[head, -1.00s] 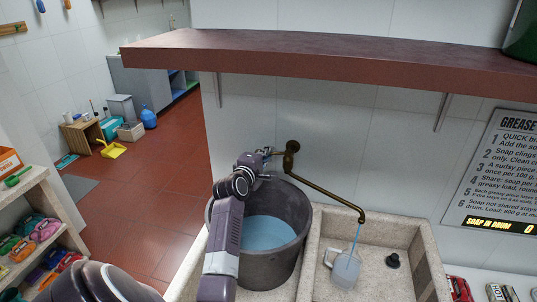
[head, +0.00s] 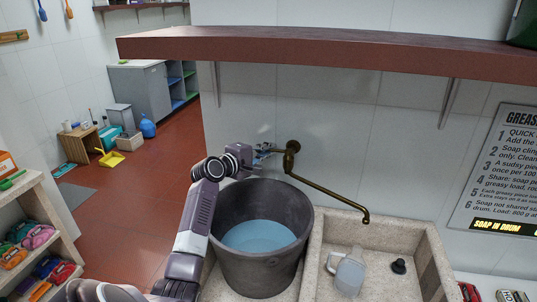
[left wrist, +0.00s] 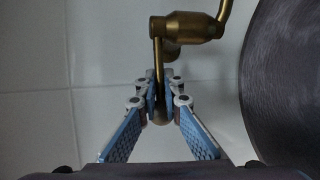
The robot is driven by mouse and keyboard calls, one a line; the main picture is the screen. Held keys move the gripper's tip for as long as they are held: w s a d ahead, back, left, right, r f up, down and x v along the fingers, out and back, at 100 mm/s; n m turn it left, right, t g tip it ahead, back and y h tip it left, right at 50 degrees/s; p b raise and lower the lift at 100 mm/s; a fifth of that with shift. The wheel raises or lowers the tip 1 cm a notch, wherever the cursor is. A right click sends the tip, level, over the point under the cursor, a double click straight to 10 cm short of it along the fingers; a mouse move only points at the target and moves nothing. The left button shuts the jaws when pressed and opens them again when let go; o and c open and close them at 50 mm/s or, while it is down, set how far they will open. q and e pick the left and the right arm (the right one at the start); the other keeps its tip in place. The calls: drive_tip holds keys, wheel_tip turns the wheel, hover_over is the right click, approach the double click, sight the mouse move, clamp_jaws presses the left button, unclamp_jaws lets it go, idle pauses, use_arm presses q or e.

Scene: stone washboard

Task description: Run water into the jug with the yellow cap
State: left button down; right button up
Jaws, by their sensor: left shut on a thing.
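A pale, see-through jug (head: 348,275) stands in the right stone basin (head: 400,236), its handle to the left. No yellow cap shows on it. No stream shows below the outlet. My left gripper (head: 266,154) is at the tap body by the wall. In the left wrist view its blue-padded fingers (left wrist: 160,95) are closed around the tap's brass lever (left wrist: 158,62). My right gripper is not in view.
A dark drum (head: 226,208) with bluish water stands left of the basin, just under my left arm. A black plug (head: 399,266) lies in the basin. A reddish-brown shelf (head: 330,45) spans above. A rack of colourful items (head: 35,240) stands at the left.

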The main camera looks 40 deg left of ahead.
use_arm(q)
drive_tip(key=shift+d, duration=0.1)
drive_tip(key=c, duration=2.1)
unclamp_jaws()
drive_tip(key=s, duration=0.4)
drive_tip(key=s+r, duration=0.1)
drive_tip(key=s, duration=0.3)
drive_tip(key=s+d+r, duration=0.1)
drive_tip(key=s, duration=0.2)
drive_tip(key=shift+s, duration=0.4)
